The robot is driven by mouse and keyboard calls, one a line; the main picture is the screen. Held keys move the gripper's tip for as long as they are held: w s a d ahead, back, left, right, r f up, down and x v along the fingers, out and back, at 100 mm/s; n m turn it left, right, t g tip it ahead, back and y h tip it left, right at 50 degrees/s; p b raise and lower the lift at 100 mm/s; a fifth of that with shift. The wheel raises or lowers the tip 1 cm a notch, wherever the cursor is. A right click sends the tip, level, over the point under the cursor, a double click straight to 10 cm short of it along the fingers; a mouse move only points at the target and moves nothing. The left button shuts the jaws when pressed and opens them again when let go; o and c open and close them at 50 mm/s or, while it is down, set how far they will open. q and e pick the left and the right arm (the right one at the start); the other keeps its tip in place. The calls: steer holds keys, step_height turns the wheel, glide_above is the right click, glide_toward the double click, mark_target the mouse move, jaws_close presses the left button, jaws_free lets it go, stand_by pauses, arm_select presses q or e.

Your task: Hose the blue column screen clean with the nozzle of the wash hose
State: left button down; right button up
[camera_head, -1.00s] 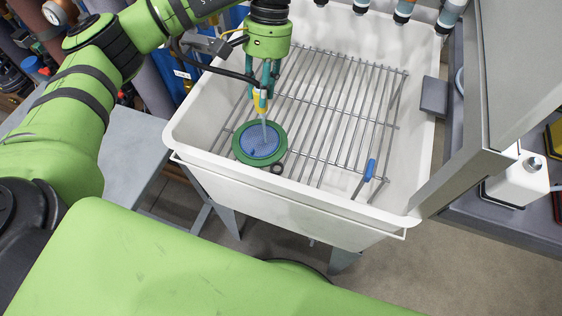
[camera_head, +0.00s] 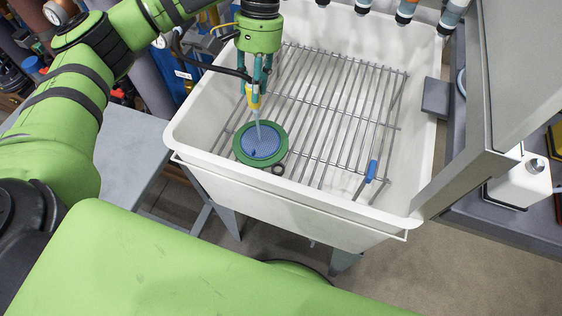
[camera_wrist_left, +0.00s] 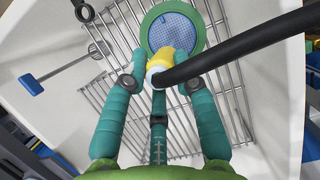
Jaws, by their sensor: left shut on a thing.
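The blue column screen (camera_head: 262,143), a round blue mesh in a green ring, lies on the wire rack near the front left of the white sink; it also shows in the left wrist view (camera_wrist_left: 172,31). My left gripper (camera_head: 254,88) is above it, shut on the yellow nozzle (camera_head: 253,100) of the wash hose. A stream of water falls from the nozzle onto the screen. In the left wrist view the yellow nozzle (camera_wrist_left: 172,62) and black hose (camera_wrist_left: 240,45) sit between the fingers. A small dark spot shows at the screen's left. My right gripper is not in view.
The white sink (camera_head: 408,213) has a wire rack (camera_head: 335,110) across it. A blue-handled tool (camera_head: 370,171) lies on the rack at the right.

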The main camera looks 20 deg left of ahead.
arm_select(q)
steer(key=d, duration=1)
steer(key=shift+s+r, duration=0.3)
steer(key=shift+r, duration=0.05)
stand_by(0.3)
stand_by(0.4)
steer(key=shift+r+p, duration=1.2)
steer(key=shift+r, duration=1.05)
steer(key=s+a+b, duration=0.1)
steer(key=s+b, duration=0.2)
steer(key=s, duration=0.7)
steer(key=shift+a, duration=0.2)
steer(key=shift+f, duration=0.15)
